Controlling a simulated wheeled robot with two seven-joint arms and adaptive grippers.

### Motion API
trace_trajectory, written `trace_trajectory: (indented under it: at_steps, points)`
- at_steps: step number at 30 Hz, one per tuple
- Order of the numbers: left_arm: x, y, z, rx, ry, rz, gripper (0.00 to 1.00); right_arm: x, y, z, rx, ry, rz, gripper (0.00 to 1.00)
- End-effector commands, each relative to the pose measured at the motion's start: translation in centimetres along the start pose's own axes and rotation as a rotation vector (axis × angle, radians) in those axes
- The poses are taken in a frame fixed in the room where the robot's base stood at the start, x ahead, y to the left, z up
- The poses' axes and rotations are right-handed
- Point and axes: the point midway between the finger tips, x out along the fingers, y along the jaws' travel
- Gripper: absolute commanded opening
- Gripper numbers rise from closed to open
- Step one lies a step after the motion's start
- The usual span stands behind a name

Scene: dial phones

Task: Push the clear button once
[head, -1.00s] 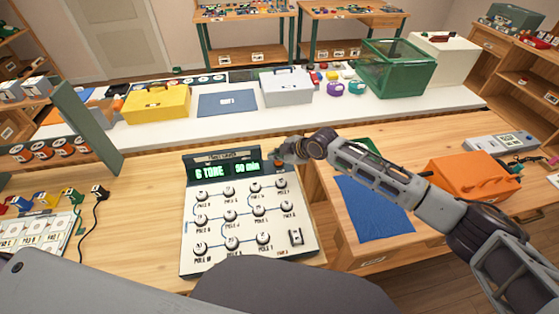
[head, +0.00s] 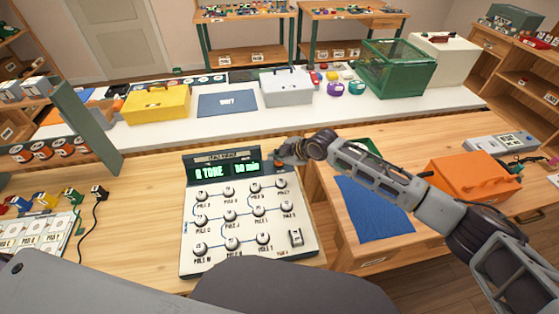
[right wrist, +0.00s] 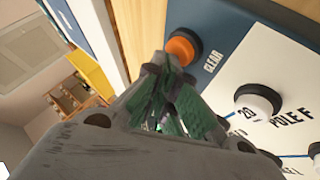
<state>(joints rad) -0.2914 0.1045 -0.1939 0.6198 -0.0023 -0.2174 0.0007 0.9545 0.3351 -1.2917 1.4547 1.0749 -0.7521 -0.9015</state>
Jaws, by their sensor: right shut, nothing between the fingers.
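The panel (head: 213,257) with white dials and a green lit display (head: 226,169) stands on the wooden bench. The clear button (right wrist: 182,48) is orange in a black ring, beside the printed word CLEAR on the panel's dark blue strip. My right gripper (right wrist: 165,68) is shut and empty, its fingertips right at the button's near edge. I cannot tell whether they touch it. In the head view the right gripper (head: 284,155) is at the panel's upper right corner and largely covers the button. My left gripper is not in view.
A blue mat (head: 374,208) and an orange case (head: 472,178) lie right of the panel. A grey upright board (head: 86,128) and a black cord (head: 88,211) are to its left. A white counter with boxes runs behind. The bench just left of the panel is clear.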

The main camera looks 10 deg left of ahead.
Motion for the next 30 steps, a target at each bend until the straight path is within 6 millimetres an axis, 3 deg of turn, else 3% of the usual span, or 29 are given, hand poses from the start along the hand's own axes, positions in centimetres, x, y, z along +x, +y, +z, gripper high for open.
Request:
trace_trajectory:
  at_steps: [30]
  points:
    - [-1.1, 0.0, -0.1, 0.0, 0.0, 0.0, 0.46, -0.9, 0.6, -0.6, 0.0, 0.0, -0.001, 0.0]
